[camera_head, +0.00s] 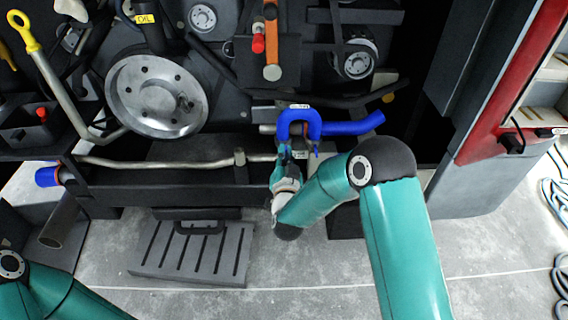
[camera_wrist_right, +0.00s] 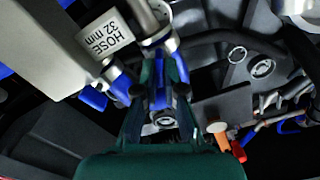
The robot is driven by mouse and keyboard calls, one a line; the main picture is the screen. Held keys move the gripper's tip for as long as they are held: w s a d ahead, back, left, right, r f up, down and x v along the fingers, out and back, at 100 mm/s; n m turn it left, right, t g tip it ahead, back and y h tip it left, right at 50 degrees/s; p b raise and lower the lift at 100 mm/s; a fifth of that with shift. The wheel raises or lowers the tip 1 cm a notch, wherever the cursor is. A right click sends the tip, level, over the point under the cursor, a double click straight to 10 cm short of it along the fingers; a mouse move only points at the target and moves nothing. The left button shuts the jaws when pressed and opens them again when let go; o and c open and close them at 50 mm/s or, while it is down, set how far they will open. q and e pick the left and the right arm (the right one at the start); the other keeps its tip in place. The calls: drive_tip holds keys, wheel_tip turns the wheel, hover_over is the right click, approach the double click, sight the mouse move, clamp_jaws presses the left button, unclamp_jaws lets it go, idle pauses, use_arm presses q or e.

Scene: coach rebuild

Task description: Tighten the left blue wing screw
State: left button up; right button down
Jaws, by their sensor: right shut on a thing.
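My right gripper (camera_head: 284,153) is below the left leg of a blue U-shaped hose (camera_head: 284,128). In the right wrist view, its fingers (camera_wrist_right: 160,100) are shut on a blue part at a metal clamp, which looks like the left blue wing screw (camera_wrist_right: 158,94). The gripper hides this screw in the head view. A second small blue part (camera_head: 317,151) shows below the hose's right leg; it also shows left of the fingers in the right wrist view (camera_wrist_right: 94,98). My left arm enters at the bottom left; its gripper is out of view.
A label reading "HOSE 32 mm" (camera_wrist_right: 105,40) is close to the fingers. A blue horizontal hose (camera_head: 354,124) runs right of the U-shaped hose. A large metal pulley (camera_head: 140,105) and an orange lever (camera_head: 271,45) are nearby. A slotted step (camera_head: 190,255) lies below; the floor around it is clear.

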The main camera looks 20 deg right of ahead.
drive_tip(key=shift+d+f+m+b, duration=0.1)
drive_tip(key=shift+f+m+b, duration=0.2)
drive_tip(key=shift+m+b, duration=4.25)
drive_tip(key=shift+a+f+m+b, duration=0.1)
drive_tip(key=shift+f+m+b, duration=0.2)
drive_tip(key=shift+m+b, duration=4.2)
drive_tip(key=shift+d+f+m+b, duration=0.1)
drive_tip(key=shift+f+m+b, duration=0.2)
drive_tip(key=shift+m+b, duration=4.25)
drive_tip(key=shift+f+m+p, duration=0.1)
drive_tip(key=shift+m+p, duration=0.65)
drive_tip(key=shift+m, duration=0.05)
drive_tip(key=c, duration=1.3)
unclamp_jaws()
drive_tip(key=shift+w, duration=0.1)
drive_tip(key=v, duration=1.2)
